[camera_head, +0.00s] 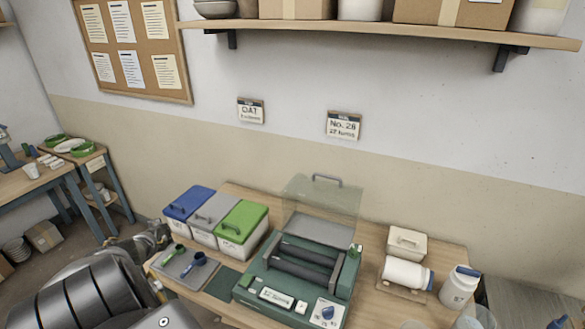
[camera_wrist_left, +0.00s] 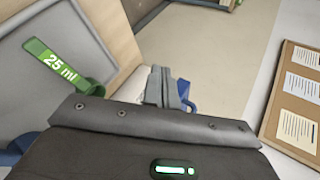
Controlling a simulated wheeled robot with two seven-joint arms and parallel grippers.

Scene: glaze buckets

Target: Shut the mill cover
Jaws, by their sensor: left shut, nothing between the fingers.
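The mill (camera_head: 290,270) is a green machine with dark rollers on the wooden table. Its clear cover (camera_head: 322,205) stands raised at the back of the mill, with a grey handle (camera_head: 327,179) along its top edge. My left gripper (camera_head: 155,237) is at the table's left edge, near the buckets and well left of the mill. In the left wrist view the fingers (camera_wrist_left: 166,90) are together with nothing held. The mill and cover are not seen in that view. My right gripper is not in view.
Three lidded buckets, blue (camera_head: 188,203), grey (camera_head: 214,210) and green (camera_head: 242,221), stand between my left gripper and the mill. A grey tray (camera_head: 184,272) holds a green scoop (camera_wrist_left: 55,62) and a blue scoop (camera_head: 197,261).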

